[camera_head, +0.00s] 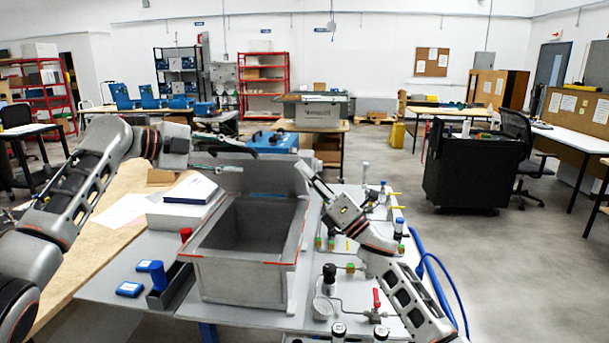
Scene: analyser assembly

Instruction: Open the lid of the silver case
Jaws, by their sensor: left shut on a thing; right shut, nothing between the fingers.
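The silver case (240,279) stands on the grey bench with its box open at the top, and the empty dark inside shows. Its lid (262,179) is raised at the far side, standing roughly upright. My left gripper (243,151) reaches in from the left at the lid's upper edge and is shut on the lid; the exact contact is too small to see. My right gripper (306,171) is shut and empty beside the lid's right edge; I cannot tell whether it touches the lid.
A white box (192,190) lies left of the case. A blue part (152,272) in a dark holder and a red cap (186,234) sit close on the left. A panel with valves, a gauge (322,307) and fittings fills the right side.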

